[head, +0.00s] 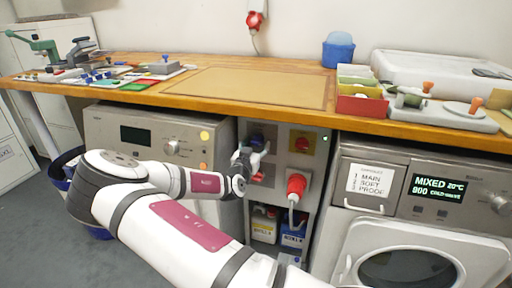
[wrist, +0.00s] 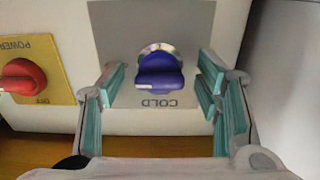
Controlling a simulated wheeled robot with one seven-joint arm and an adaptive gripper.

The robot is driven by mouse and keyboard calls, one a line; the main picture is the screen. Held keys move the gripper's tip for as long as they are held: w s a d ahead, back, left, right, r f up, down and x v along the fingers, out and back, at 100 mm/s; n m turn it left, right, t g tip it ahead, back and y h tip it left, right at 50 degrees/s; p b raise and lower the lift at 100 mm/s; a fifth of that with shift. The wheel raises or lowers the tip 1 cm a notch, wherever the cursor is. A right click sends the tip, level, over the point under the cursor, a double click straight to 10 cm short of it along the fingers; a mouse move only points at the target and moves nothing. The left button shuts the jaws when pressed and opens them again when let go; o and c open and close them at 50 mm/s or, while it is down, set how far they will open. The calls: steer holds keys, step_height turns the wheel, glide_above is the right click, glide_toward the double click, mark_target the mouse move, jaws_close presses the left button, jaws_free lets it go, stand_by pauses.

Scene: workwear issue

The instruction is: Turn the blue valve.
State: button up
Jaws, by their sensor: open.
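The blue valve (wrist: 160,72) is a rounded knob on a grey plate (wrist: 108,22) marked COLD, and the wrist view shows it upside down. My gripper (wrist: 163,88) is open, with one teal-padded finger on each side of the knob and visible gaps between. Whether the fingertips reach as far as the knob in depth is hard to tell. In the head view the blue valve (head: 257,140) is partly hidden behind my gripper (head: 250,158), at the upper left of the grey panel under the worktop.
A red knob on a yellow POWER plate (wrist: 25,80) sits beside the valve. A red plug (head: 297,185) with a cable hangs lower on the panel. Bottles (head: 264,225) stand below. Machines flank the panel, and the wooden worktop edge (head: 225,110) runs just above.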

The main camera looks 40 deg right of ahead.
steer(key=shift+w+d, duration=0.15)
steer(key=shift+d, duration=0.05)
steer(key=c, duration=1.2)
steer(key=shift+o, duration=0.2)
steer(key=n+b, duration=0.1)
steer(key=n, duration=0.3)
steer(key=shift+n, duration=0.3)
steer(key=n+b, duration=0.1)
steer(key=n, duration=0.3)
steer(key=shift+n, duration=0.3)
steer(key=n, duration=0.4)
steer(key=shift+r+n+b, duration=0.1)
steer(key=shift+n+b, duration=0.2)
steer(key=shift+b, duration=0.1)
steer(key=shift+n, duration=2.1)
